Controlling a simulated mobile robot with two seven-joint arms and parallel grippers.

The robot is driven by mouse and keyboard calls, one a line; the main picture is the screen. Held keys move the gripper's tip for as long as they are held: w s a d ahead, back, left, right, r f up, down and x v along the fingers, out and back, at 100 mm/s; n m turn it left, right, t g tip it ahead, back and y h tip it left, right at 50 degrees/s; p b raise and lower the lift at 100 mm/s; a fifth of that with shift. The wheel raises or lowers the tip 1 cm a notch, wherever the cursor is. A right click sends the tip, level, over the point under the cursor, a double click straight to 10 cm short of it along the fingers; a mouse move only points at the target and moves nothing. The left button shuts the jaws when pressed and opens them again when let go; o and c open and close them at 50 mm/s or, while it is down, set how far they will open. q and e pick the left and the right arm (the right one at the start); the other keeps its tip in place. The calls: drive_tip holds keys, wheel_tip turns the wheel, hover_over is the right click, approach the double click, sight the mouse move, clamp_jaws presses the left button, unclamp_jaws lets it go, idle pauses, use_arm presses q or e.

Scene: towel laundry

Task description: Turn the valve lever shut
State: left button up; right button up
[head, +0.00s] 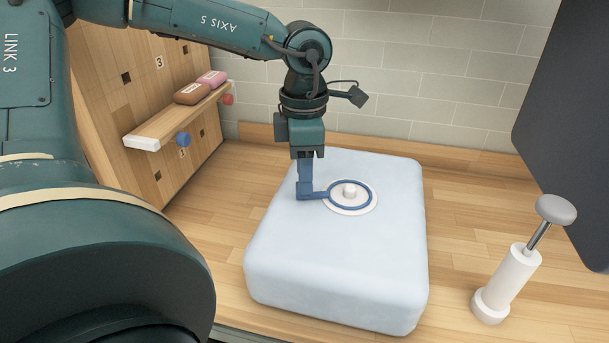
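A pale blue puffy block (300,270) lies on the wooden counter. On its top is a white round valve (349,189) with a blue ring around it. The blue valve lever (319,195) sticks out from the ring toward the left. My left gripper (305,190) points straight down with its fingertips at the lever's outer end. Its fingers overlap in this view, so I cannot tell whether they are closed on the lever or only touch it. My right gripper is out of view.
A white hand pump (508,282) with a grey knob stands on the counter at the right. A wooden shelf (180,115) with a brown and a pink item is on the left panel. A tiled wall (440,85) closes the back, and a dark panel (575,120) is at right.

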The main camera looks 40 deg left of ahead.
use_arm(q)
drive_tip(key=shift+f, duration=1.1)
clamp_jaws()
